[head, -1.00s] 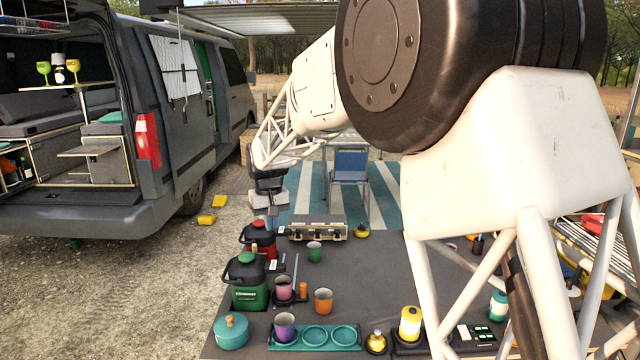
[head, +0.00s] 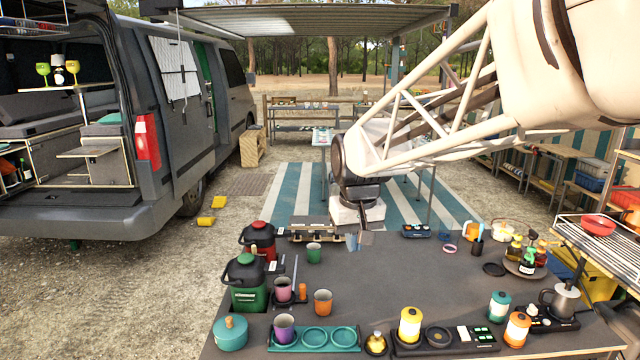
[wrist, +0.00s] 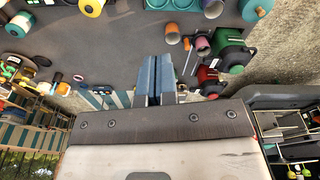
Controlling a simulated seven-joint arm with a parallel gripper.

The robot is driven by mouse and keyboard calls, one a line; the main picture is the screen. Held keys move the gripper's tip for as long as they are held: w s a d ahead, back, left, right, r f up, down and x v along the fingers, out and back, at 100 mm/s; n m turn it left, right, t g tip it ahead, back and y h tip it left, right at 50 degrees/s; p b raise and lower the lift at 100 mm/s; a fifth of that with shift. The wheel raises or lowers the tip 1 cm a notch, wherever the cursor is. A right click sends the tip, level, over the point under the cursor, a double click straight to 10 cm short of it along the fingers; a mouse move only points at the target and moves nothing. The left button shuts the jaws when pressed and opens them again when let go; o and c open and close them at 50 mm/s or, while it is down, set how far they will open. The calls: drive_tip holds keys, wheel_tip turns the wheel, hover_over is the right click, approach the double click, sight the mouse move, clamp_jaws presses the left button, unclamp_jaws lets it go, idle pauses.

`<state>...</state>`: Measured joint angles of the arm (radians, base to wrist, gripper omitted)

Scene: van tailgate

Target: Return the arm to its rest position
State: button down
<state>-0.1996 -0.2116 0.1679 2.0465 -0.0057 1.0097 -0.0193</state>
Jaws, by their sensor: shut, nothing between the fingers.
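My gripper (head: 359,239) hangs above the far edge of the grey table (head: 400,275) in the head view, below my white arm, which reaches in from the upper right. In the wrist view its two blue fingers (wrist: 157,78) lie together, with nothing between them. It is apart from the mugs and canisters on the table. A dark case at the far table edge is partly hidden behind it.
A green canister (head: 245,283), a red canister (head: 259,240) and several mugs stand on the table's left. The table's middle is clear. A van (head: 165,110) stands at the left.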

drive_tip(key=s+d+f+m, duration=0.1)
drive_tip(key=s+d, duration=0.3)
drive_tip(key=s, duration=0.5)
drive_tip(key=s+d+f+m, duration=0.1)
drive_tip(key=s+d+f, duration=0.2)
drive_tip(key=s, duration=0.5)
drive_tip(key=s+d+f+t, duration=0.1)
drive_tip(key=s+d, duration=0.3)
drive_tip(key=s, duration=0.5)
drive_tip(key=shift+s+d+f+m, duration=0.35)
drive_tip(key=shift+f+m, duration=0.05)
drive_tip(key=shift+f, duration=0.2)
